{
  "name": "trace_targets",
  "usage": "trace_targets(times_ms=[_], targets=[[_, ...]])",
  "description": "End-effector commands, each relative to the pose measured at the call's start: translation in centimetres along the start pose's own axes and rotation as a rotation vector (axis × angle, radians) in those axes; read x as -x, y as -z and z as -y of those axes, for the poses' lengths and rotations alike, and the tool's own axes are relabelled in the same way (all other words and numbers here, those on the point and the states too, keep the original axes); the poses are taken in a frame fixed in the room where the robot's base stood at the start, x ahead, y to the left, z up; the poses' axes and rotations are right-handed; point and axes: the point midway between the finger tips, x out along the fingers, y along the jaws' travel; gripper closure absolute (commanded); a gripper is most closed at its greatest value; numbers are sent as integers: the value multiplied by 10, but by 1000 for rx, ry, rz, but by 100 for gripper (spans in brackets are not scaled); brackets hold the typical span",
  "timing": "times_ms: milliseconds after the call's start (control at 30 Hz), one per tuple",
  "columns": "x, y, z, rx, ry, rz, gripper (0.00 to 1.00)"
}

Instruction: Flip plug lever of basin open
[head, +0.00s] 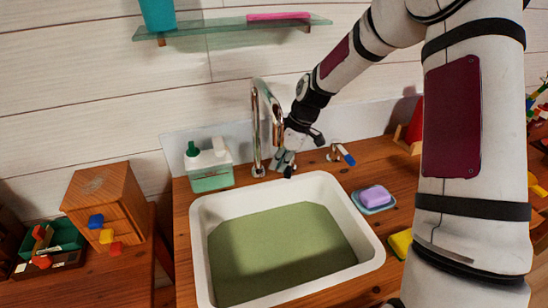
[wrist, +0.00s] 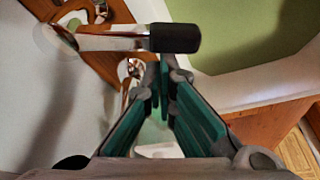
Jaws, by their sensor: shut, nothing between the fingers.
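The white basin (head: 365,262) holds a flat green surface and is set in the wooden counter. My gripper (head: 285,168) is shut and empty, just behind its back rim, beside the tall chrome tap (head: 257,130). In the wrist view, a chrome lever with a black grip (wrist: 175,38) sticks out from a round mount on the white backsplash, toward the basin. It looks like the plug lever. My fingertips (wrist: 163,68) lie close below the black grip in that picture; I cannot tell whether they touch it. In the head view my gripper and wrist hide most of that spot.
A blue-tipped handle (head: 345,154) stands right of my gripper. A green-and-white soap dispenser (head: 211,177) is left of the tap. A purple soap (head: 375,195) on its dish and a yellow sponge (head: 401,243) lie right of the basin. A glass shelf (head: 225,26) hangs above.

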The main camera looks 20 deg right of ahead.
Motion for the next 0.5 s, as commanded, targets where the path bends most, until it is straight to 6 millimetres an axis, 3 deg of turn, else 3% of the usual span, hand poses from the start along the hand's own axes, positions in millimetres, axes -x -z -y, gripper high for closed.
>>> trace_targets(times_ms=[300,500], targets=[[8,-21,5,246,87,-1,100],[11,-30,6,322,113,0,100]])
